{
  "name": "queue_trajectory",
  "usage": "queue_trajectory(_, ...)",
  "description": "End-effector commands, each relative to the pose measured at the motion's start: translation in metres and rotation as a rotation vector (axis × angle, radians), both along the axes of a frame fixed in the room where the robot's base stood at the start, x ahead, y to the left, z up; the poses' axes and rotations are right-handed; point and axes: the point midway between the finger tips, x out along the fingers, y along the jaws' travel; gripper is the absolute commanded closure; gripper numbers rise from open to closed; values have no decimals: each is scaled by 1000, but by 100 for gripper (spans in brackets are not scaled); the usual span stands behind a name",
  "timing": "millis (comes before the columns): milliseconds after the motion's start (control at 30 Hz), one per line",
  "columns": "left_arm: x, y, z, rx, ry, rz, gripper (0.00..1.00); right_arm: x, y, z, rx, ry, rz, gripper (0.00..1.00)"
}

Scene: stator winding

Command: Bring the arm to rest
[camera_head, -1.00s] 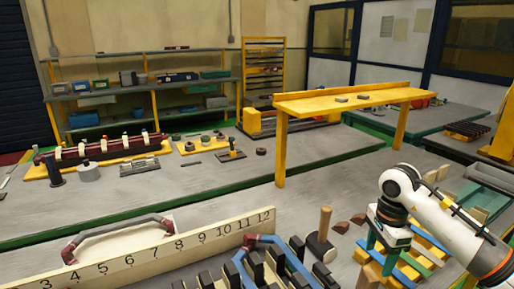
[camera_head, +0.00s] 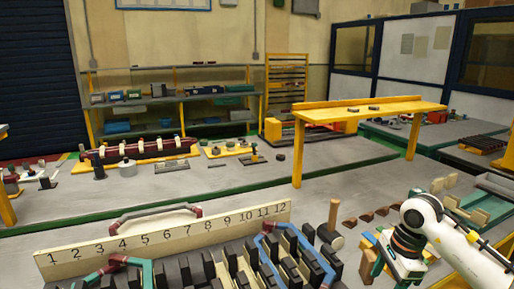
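My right arm comes in from the right edge with a white forearm and a dark wrist. Its gripper (camera_head: 398,270) points down over the right part of the near bench. Its fingertips cannot be made out, so whether it is open or shut is unclear. My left arm and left gripper are not in view. A numbered board (camera_head: 172,239), marked 1 to 12, stands on the bench. A grey coil with dark red ends (camera_head: 155,213) shows at the board. A blue coil (camera_head: 268,252) and a teal coil (camera_head: 125,265) lie among dark slot blocks (camera_head: 290,246).
A wooden-handled mallet (camera_head: 332,222) and several small brown wedges (camera_head: 366,217) lie left of my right arm. A yellow raised shelf (camera_head: 370,111) stands behind. A grey bench (camera_head: 235,185) with fixtures lies beyond. Shelving (camera_head: 170,100) stands at the back wall.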

Motion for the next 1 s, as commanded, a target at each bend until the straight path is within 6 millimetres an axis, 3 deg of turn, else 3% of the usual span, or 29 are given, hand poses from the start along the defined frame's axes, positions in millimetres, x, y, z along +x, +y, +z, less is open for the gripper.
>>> queue_trajectory(267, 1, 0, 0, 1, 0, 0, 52, -4, 73, -15, 277, -42, 6, 35)
queue_trajectory(433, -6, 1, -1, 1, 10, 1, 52, -16, 144, -11, 593, -48, -36, 35)
queue_trajectory(533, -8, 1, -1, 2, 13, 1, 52, -29, 195, 7, 887, -19, -121, 35)
queue_trajectory(600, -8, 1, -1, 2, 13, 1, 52, -38, 225, 30, 1135, 30, -228, 35)
queue_trajectory(667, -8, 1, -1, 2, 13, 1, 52, -42, 240, 54, 1349, 86, -350, 35)
queue_trajectory(733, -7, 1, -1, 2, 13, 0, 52, -42, 245, 80, 1586, 171, -519, 35)
queue_trajectory(833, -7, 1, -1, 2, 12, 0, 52, -34, 228, 104, 1890, 317, -814, 35)
queue_trajectory(933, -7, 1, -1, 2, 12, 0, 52, -24, 193, 104, 2140, 482, -1169, 35)
queue_trajectory(1000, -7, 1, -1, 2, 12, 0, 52, -19, 163, 88, 2275, 607, -1453, 35)
